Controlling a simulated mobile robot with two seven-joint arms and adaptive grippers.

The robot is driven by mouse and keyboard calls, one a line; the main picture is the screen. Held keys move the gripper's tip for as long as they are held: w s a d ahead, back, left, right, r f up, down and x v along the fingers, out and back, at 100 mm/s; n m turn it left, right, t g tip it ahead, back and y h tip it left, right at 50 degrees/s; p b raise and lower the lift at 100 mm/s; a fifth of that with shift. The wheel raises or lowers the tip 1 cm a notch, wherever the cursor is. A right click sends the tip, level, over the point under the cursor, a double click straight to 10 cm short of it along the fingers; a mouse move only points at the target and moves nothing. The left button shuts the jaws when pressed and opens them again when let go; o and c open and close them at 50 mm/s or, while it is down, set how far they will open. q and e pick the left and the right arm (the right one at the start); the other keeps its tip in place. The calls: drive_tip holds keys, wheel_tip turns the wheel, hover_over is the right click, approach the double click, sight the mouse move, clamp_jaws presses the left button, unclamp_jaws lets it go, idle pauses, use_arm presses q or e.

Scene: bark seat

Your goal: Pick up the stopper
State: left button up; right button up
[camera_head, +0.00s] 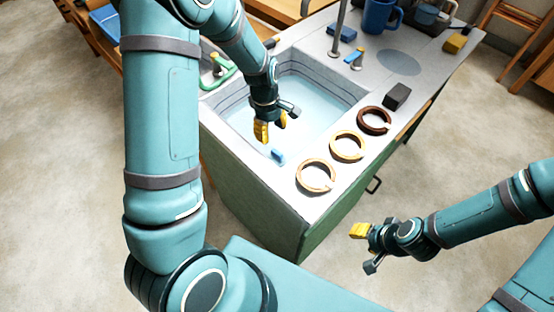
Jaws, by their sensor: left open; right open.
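A small blue piece (278,156) sits at the near end of the sink basin (318,112); it may be the stopper, but I cannot tell for sure. My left gripper (272,126) hangs over the basin, just above and left of the blue piece in the picture. Its yellow-tipped fingers are open and nothing shows between them. My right gripper (366,248) is open and empty, off the counter's near right side, above the floor.
Three open rings, tan (315,190), yellow (362,147) and dark brown (388,122), lie along the counter's right edge. Beyond them is a black block (397,96). A tap (338,32), blue mug (377,17) and yellow block (456,43) stand toward the back.

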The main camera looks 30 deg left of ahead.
sight(276, 151)
use_arm(q)
drive_tip(key=f, duration=0.2)
drive_tip(key=f+b, duration=0.1)
drive_tip(key=f, duration=0.1)
drive_tip(key=d+f, duration=0.1)
drive_tip(key=f, duration=0.1)
drive_tip(key=shift+f, duration=0.4)
drive_tip(key=f, duration=0.1)
drive_tip(key=f+b, duration=0.1)
drive_tip(key=f, duration=0.1)
drive_tip(key=f+b, duration=0.1)
drive_tip(key=f, duration=0.1)
drive_tip(key=shift+s+d, duration=0.1)
drive_tip(key=shift+d, duration=0.3)
drive_tip(key=shift+r, duration=0.1)
clamp_jaws()
